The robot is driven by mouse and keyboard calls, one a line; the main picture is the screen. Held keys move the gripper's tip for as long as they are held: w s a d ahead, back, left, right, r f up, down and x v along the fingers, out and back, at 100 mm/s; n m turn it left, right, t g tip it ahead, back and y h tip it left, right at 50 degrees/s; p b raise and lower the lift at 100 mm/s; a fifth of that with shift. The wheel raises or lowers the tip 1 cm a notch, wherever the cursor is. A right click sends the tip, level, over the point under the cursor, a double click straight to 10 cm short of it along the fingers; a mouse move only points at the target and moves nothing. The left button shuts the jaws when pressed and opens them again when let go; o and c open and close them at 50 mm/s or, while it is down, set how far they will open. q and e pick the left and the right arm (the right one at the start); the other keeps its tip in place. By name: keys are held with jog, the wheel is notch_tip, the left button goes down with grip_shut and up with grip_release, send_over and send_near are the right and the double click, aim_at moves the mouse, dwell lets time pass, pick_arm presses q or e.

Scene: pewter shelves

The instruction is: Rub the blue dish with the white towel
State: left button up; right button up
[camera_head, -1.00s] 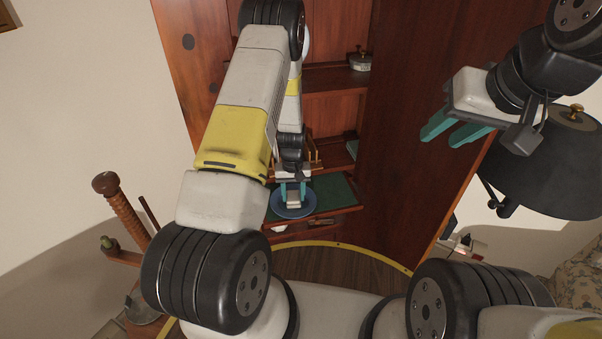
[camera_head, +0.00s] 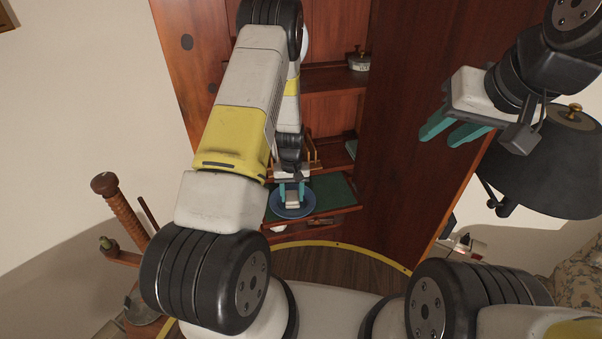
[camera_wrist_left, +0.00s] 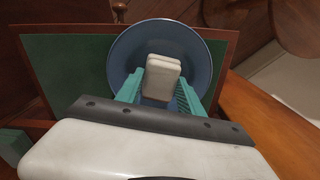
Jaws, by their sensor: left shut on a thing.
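The blue dish (camera_head: 282,211) lies on a green-topped pull-out shelf in the cabinet, and it also shows in the left wrist view (camera_wrist_left: 122,62). The white towel (camera_head: 291,199) is a small folded block over the middle of the dish; it also shows in the left wrist view (camera_wrist_left: 162,75). My left gripper (camera_wrist_left: 157,95) is shut on the towel, with a teal finger on each side of it. I cannot tell whether the towel touches the dish. My right gripper (camera_head: 452,133) is open and empty, raised at the right, far from the dish.
The green shelf (camera_head: 333,193) has a wooden rim and free room right of the dish. A small lidded pot (camera_head: 359,61) stands on a higher shelf. A tall wooden panel (camera_head: 420,120) stands right of the shelf. A dark lamp shade (camera_head: 555,165) is at the far right.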

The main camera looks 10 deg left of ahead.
pick_arm(q)
jog(key=shift+a, duration=0.25)
jog(key=shift+w+d, duration=0.1)
jog(key=shift+d, duration=0.5)
jog(key=shift+a+f, duration=0.1)
jog(key=shift+a, duration=0.5)
jog(key=shift+d, duration=0.6)
jog(key=shift+a, duration=0.6)
jog(key=shift+d, duration=0.6)
jog(key=shift+a, duration=0.6)
jog(key=shift+d, duration=0.6)
jog(key=shift+a, duration=0.6)
jog(key=shift+d, duration=0.6)
jog(key=shift+a, duration=0.6)
jog(key=shift+d, duration=0.6)
jog(key=shift+a, duration=0.6)
jog(key=shift+d, duration=0.6)
